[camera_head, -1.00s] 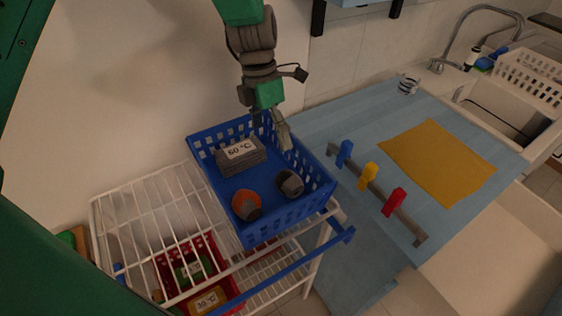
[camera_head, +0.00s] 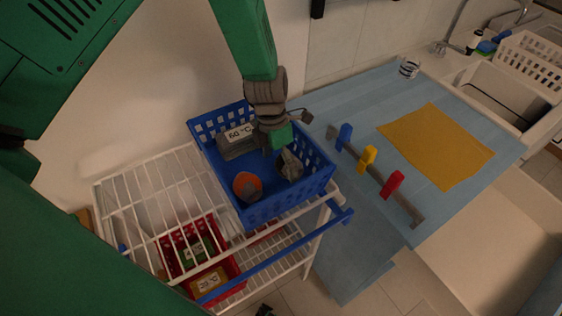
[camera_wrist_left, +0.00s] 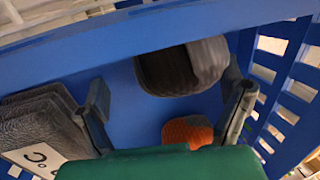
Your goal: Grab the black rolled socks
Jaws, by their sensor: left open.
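The black rolled socks (camera_head: 292,170) lie in the right part of the blue basket (camera_head: 262,212), partly covered by my gripper in the head view. In the left wrist view the socks (camera_wrist_left: 180,70) are a dark grey-black roll at the upper middle, beyond the fingers. My left gripper (camera_head: 279,152) is open and reaches down into the basket. In the wrist view its fingers (camera_wrist_left: 165,110) are spread wide, with the socks ahead of the gap and nothing visibly gripped. My right gripper is not in view.
Orange-and-grey rolled socks (camera_head: 247,186) lie left of the black ones. A grey folded stack labelled 60 °C (camera_head: 238,142) fills the back left. The basket walls surround the gripper. The basket stands on a white wire rack (camera_head: 150,205), beside a blue counter (camera_head: 345,100) with coloured pegs.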

